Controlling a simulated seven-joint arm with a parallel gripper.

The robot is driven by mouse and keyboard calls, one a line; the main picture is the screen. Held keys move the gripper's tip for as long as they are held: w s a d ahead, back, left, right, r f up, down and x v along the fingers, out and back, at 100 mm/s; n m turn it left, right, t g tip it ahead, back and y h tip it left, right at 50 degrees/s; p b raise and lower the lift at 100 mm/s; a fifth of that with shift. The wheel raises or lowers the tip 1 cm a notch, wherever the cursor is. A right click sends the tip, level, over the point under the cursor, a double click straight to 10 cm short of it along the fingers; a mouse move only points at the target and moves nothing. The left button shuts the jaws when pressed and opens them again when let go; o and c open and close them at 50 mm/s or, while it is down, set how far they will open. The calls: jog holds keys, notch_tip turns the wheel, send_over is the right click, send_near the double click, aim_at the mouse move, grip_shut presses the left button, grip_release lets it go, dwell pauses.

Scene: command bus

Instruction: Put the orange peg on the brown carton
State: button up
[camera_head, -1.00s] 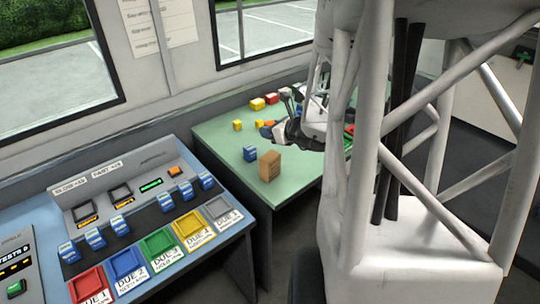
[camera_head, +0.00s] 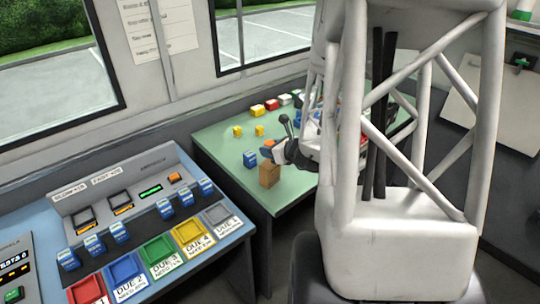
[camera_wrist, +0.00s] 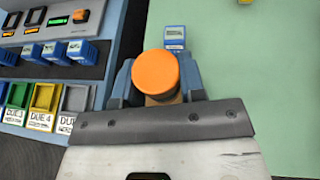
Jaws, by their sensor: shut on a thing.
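The orange peg (camera_wrist: 156,73) is between the two blue fingers of my gripper (camera_wrist: 156,84) in the wrist view, its round top facing the camera. My gripper is shut on it. In the head view the peg shows as a small orange patch (camera_head: 267,147) beside the dark gripper. The brown carton (camera_head: 269,174) stands on the green table, just below the gripper in the picture. In the wrist view only a sliver of the carton (camera_wrist: 153,102) shows behind the peg. I cannot tell whether peg and carton touch.
A blue box (camera_head: 250,158) stands close to the carton on the green table (camera_head: 225,140). Small yellow blocks (camera_head: 238,131) and several coloured blocks lie farther back. The control console (camera_head: 150,220) with coloured trays is at the left.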

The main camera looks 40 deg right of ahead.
jog(key=shift+f, duration=1.35)
jog(key=shift+f, duration=0.15)
jog(key=o, duration=0.9)
jog(key=shift+s+r, duration=0.1)
jog(key=shift+r, duration=0.1)
jog(key=shift+s+r, duration=0.1)
jog(key=shift+s, duration=0.1)
jog(key=shift+v, duration=5.7)
